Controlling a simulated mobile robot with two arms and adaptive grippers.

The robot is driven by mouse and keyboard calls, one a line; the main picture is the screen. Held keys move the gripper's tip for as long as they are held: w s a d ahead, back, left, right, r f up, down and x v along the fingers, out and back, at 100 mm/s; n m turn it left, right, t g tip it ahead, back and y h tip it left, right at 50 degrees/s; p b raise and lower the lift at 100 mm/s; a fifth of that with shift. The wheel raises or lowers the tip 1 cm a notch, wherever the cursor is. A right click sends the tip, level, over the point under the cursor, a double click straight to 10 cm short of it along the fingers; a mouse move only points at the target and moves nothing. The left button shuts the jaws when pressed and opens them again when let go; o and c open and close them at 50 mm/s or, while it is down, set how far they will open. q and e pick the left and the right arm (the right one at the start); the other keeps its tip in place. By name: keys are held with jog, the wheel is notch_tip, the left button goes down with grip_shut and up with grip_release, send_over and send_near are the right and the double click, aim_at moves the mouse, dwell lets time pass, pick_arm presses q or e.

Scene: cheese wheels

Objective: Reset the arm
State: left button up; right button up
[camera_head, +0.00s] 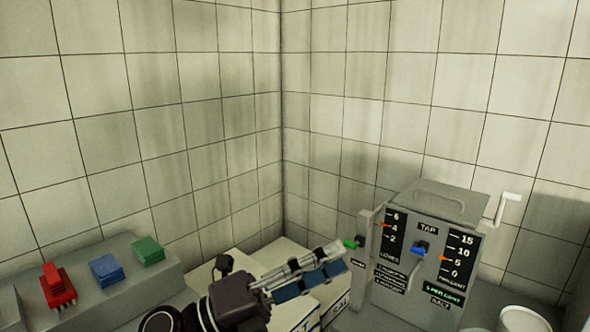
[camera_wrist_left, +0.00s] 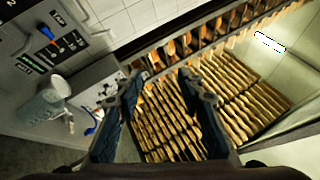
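My left gripper (camera_head: 335,262) reaches in from the lower left in the head view, in front of the grey machine's left side. In the left wrist view its two fingers (camera_wrist_left: 160,95) stand well apart with blue pads, and nothing is held between them. Beyond them lie rows of brown slats (camera_wrist_left: 235,95) in a pale-walled enclosure; I cannot tell how far below the fingers they are. My right gripper is in neither view.
Red (camera_head: 58,287), blue (camera_head: 106,270) and green (camera_head: 148,251) blocks sit on a grey ledge at left. Pale lettered boxes (camera_head: 345,292) lie beneath the gripper. Tiled walls stand behind.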

pick_arm(q)
jog(key=w+a+f+n+t+y, duration=0.35)
jog(key=a+n+t+y, duration=0.35)
jog(key=n, duration=0.4)
jog(key=w+a+f+n+t+y, duration=0.35)
jog(key=a+n+t+y, duration=0.3)
jog(key=n, duration=0.45)
jog(key=s+a+f+n+g+y, duration=0.4)
jog(key=a+f+n, duration=0.1)
jog(key=f, duration=0.5)
jog(key=s+a+f+n+g+y, duration=0.3)
jog(key=a+f+n, duration=0.2)
jog(key=f, duration=0.5)
jog(key=s+a+f+n+g, duration=0.1)
jog(key=s+f+n+g, duration=0.1)
jog(key=s+f+g, duration=0.65)
jog(key=s+a+f+n+g, duration=0.1)
jog(key=s+f, duration=0.4)
jog(key=s, duration=0.8)
jog(key=s+f+g, duration=0.1)
jog(key=s+f, duration=0.2)
jog(key=f, duration=2.5)
jog(key=s+a+f+g, duration=0.1)
jog(key=s+a+f, duration=0.2)
jog(key=s+f, duration=1.2)
jog(key=shift+s, duration=1.1)
